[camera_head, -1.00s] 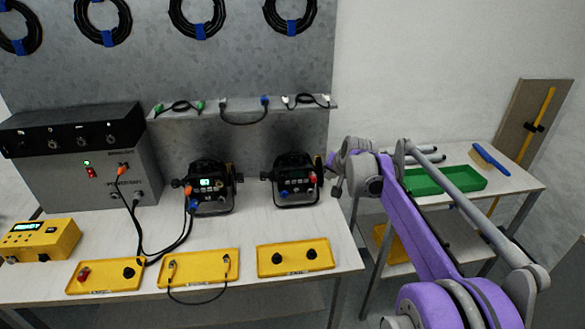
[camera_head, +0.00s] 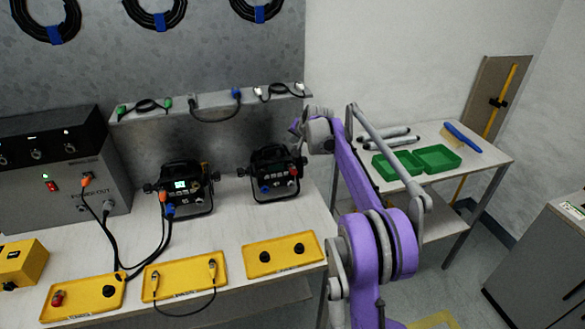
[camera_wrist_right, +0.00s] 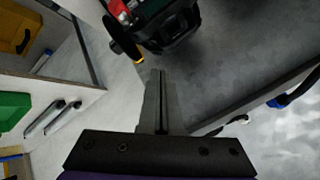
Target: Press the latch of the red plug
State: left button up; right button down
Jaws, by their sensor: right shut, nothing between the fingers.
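A red plug (camera_head: 293,171) sits on the front right side of the right black par can (camera_head: 270,188). It shows in the right wrist view as a red patch (camera_wrist_right: 117,7) at the top edge, partly cut off; its latch cannot be made out. My right gripper (camera_head: 297,127) is above and slightly right of this can, apart from the plug. In the right wrist view its fingers (camera_wrist_right: 156,76) are shut and empty, with the can just beyond them. Another red piece (camera_head: 58,298) lies in the left yellow tray (camera_head: 85,299). My left gripper is not in view.
The left par can (camera_head: 181,203) stands beside, with orange and blue plugs and black cables. A grey shelf (camera_head: 215,102) with short cables runs behind the cans. Yellow trays line the table's front. A side table holds green trays (camera_head: 437,157).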

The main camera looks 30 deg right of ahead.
jog(key=b, duration=0.3)
send_over(294, 170)
notch_tip(294, 170, down, 7)
jog(key=shift+a, duration=0.1)
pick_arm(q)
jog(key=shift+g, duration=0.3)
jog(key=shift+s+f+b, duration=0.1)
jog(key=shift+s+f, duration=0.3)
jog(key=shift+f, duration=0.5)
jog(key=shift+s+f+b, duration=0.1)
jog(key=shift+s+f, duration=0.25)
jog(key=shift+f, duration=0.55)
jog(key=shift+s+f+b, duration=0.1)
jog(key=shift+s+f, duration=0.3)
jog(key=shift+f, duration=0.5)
pick_arm(e)
jog(key=shift+f, duration=0.85)
jog(key=shift+f, duration=0.15)
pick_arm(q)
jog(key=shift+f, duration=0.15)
pick_arm(e)
jog(key=shift+f, duration=0.25)
